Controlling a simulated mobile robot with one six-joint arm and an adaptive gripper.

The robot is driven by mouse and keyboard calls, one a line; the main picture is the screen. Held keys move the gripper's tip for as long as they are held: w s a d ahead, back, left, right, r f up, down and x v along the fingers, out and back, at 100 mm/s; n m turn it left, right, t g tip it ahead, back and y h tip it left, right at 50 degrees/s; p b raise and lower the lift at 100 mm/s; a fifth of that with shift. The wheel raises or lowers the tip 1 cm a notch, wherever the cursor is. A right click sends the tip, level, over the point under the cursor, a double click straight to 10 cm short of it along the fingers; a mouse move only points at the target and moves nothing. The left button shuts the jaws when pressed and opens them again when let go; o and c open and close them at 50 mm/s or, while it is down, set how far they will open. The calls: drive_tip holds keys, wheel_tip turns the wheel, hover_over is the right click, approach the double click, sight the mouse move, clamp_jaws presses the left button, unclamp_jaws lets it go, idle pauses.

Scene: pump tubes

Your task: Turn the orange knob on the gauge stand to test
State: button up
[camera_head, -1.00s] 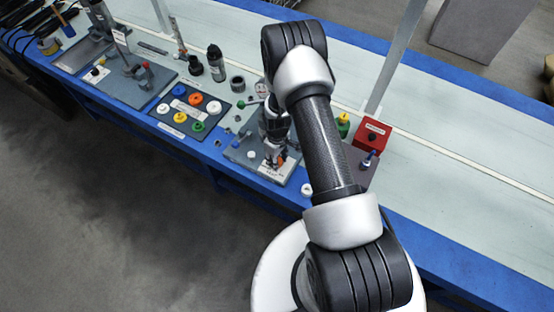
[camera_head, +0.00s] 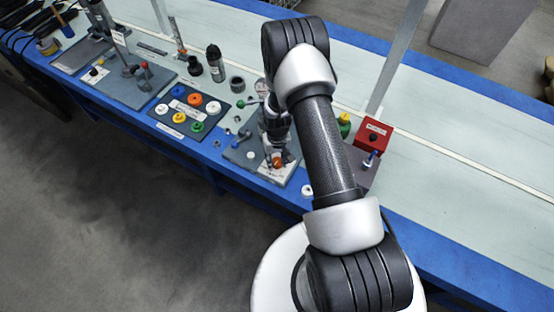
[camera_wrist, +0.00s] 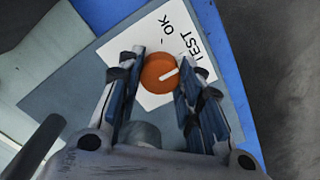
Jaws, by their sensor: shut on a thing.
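The orange knob (camera_wrist: 160,74) sits on a white label plate (camera_wrist: 150,98) printed OK and TEST. A white mark on the knob points right, toward the TEST lettering. My gripper (camera_wrist: 161,68) is shut on the knob, with one finger on each side of it. The knob also shows in the head view (camera_head: 278,160), just below my gripper. My arm and gripper hide much of the stand in the head view.
A plate with several coloured knobs (camera_head: 187,111) lies to the left. A red box (camera_head: 374,134) stands to the right, beside a metal post (camera_head: 396,60). The bench is clear at the right.

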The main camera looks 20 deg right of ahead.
sight(277, 161)
idle(0.4)
drive_tip(key=o, duration=1.1)
drive_tip(key=shift+c, duration=0.2)
wheel_tip(277, 161, up, 12)
drive_tip(key=shift+r, duration=0.15)
